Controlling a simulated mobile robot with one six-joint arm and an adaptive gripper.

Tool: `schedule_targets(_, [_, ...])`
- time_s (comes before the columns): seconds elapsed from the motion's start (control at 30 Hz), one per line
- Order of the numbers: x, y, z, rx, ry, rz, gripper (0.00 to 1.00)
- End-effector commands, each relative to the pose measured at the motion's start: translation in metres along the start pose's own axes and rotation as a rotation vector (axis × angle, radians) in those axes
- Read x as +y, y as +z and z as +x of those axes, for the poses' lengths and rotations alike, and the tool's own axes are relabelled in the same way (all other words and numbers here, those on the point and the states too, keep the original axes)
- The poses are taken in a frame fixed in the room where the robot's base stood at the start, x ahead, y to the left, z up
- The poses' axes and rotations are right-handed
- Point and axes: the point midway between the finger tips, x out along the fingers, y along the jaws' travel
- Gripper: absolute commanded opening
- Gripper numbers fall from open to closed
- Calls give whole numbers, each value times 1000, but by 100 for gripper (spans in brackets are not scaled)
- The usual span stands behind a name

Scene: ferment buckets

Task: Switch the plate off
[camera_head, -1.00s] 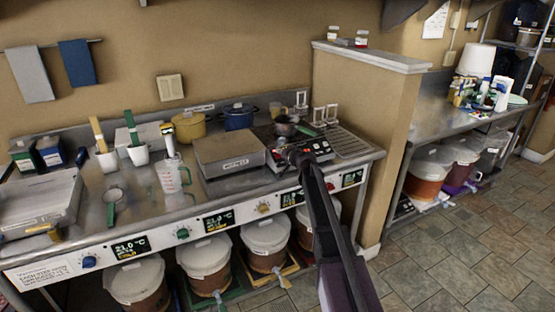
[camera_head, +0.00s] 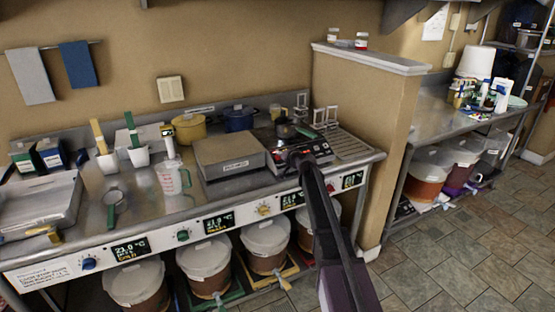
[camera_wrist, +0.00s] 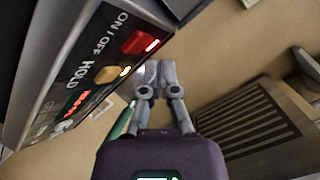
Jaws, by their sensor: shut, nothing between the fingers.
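The plate (camera_head: 303,154) stands at the right end of the steel counter, with a dark pot (camera_head: 285,131) with a green handle on it. In the wrist view its dark panel (camera_wrist: 82,60) carries a red button (camera_wrist: 140,43) by the words ON/OFF and an amber button (camera_wrist: 107,75) by HOLD. Both buttons have bright spots, and red digits glow below, too blurred to read. My gripper (camera_wrist: 155,70) is shut and empty, its fingertips beside the red button, with a gap showing in the picture. In the head view my arm hides part of the plate's front.
A grey box-like unit (camera_head: 230,157) stands left of the plate and a ribbed drain area (camera_head: 345,144) right of it. A beige half wall (camera_head: 365,95) closes the counter's right end. Lidded buckets (camera_head: 266,240) stand below. The floor at right is clear.

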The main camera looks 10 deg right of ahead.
Motion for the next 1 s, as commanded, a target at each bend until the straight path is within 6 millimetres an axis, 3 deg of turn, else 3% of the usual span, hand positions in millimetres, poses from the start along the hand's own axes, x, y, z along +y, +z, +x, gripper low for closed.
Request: schedule_targets(1.0, [4, 5, 6, 0, 0, 0, 0])
